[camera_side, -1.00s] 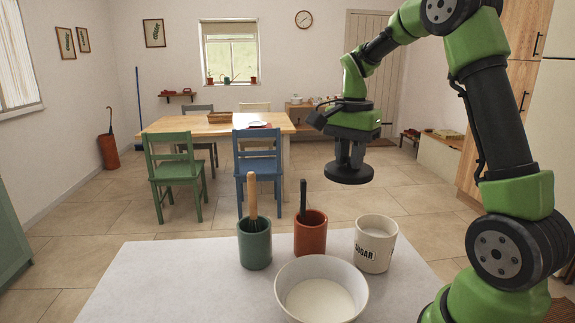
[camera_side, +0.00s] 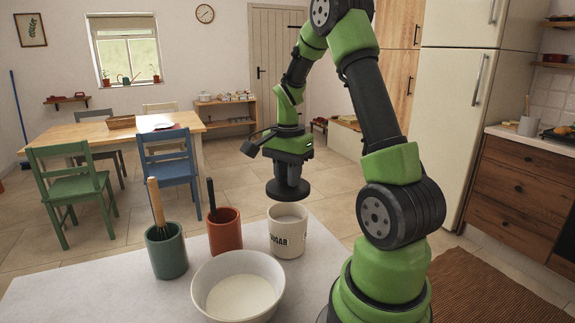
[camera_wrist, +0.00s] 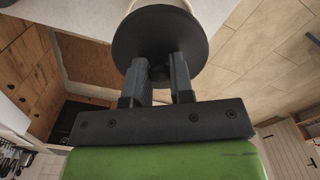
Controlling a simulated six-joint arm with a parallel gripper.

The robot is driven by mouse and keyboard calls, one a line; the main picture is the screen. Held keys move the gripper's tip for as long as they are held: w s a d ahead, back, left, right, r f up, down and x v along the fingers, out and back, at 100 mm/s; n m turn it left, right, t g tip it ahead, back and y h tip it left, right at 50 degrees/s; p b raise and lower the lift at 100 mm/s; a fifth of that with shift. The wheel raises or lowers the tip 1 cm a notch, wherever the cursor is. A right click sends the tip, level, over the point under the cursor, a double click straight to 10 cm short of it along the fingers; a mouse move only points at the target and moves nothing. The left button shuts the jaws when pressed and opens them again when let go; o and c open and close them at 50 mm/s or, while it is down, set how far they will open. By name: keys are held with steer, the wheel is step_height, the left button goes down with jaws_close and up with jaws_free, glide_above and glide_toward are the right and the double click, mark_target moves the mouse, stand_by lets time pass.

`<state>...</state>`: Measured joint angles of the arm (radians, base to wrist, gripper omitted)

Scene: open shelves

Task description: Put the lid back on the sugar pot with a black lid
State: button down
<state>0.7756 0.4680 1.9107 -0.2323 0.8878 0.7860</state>
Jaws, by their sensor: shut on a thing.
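The sugar pot (camera_side: 288,238) is a cream cylinder marked SUGAR, upright and open on the pale tabletop. The round black lid (camera_side: 287,190) hangs level just above the pot's mouth in the side view, with a small gap showing. My gripper (camera_side: 288,170) is shut on the lid's knob from above. In the wrist view, both fingers of my gripper (camera_wrist: 157,75) close around the knob and the lid (camera_wrist: 160,35) hides most of the pot; only a pale bit of it (camera_wrist: 162,4) shows past the lid's edge.
A terracotta pot (camera_side: 225,236) with a dark-handled tool stands left of the sugar pot. Further left is a green pot (camera_side: 167,258) with a whisk. A white bowl (camera_side: 238,275) sits in front. Clear tabletop (camera_side: 90,290) lies at the left.

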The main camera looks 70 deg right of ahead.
steer(key=shift+f, duration=2.35)
steer(key=shift+f, duration=0.2)
stand_by(0.4)
steer(key=shift+c, duration=2.2)
jaws_free()
steer(key=shift+r, duration=0.1)
steer(key=shift+r, duration=3.45)
